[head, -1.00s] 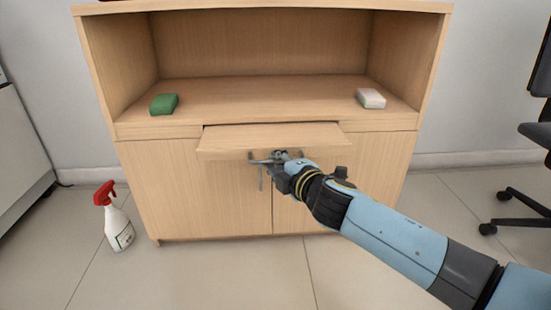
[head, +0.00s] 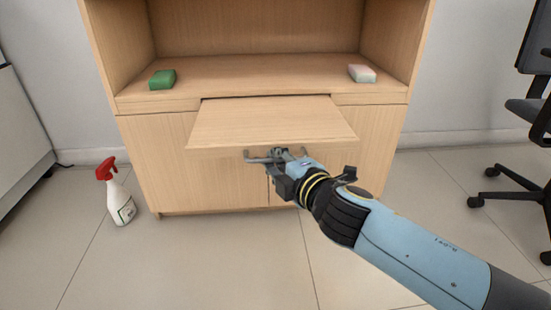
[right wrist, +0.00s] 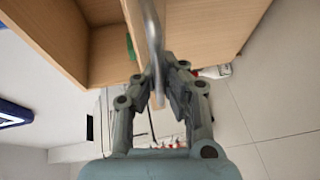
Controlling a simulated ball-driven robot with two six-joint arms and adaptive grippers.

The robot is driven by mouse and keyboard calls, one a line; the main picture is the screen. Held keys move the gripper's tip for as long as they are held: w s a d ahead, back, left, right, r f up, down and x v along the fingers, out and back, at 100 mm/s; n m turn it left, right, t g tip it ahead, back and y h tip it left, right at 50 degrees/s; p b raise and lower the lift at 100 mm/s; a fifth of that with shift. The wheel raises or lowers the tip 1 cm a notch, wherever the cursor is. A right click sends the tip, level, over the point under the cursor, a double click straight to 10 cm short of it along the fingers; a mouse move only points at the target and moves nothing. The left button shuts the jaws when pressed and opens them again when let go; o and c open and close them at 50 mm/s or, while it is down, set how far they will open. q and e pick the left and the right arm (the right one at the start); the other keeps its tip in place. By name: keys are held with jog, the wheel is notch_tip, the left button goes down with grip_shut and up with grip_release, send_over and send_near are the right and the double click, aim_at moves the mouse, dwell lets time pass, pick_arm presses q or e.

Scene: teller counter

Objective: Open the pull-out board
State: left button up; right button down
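The pull-out board (head: 270,122) is a light wooden panel sticking well out of the slot in the wooden cabinet, above the lower doors. A grey metal bar handle (head: 254,158) runs along its front edge. My right gripper (head: 280,156) is at the middle of this handle, its arm coming in from the lower right. In the right wrist view the handle (right wrist: 152,38) passes between the two fingers (right wrist: 162,82), which are closed in on it. The fingertips are partly hidden by the handle. My left gripper is not in view.
A green block (head: 162,79) and a pale pink-white block (head: 362,73) lie on the cabinet shelf (head: 250,75). A spray bottle with a red head (head: 118,198) stands on the floor at left. An office chair (head: 530,120) is at right. The floor in front is clear.

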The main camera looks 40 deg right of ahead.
jog(key=c, duration=1.4)
grip_release()
jog(key=shift+s, duration=0.1)
jog(key=v, duration=1.1)
jog(key=shift+s, duration=0.4)
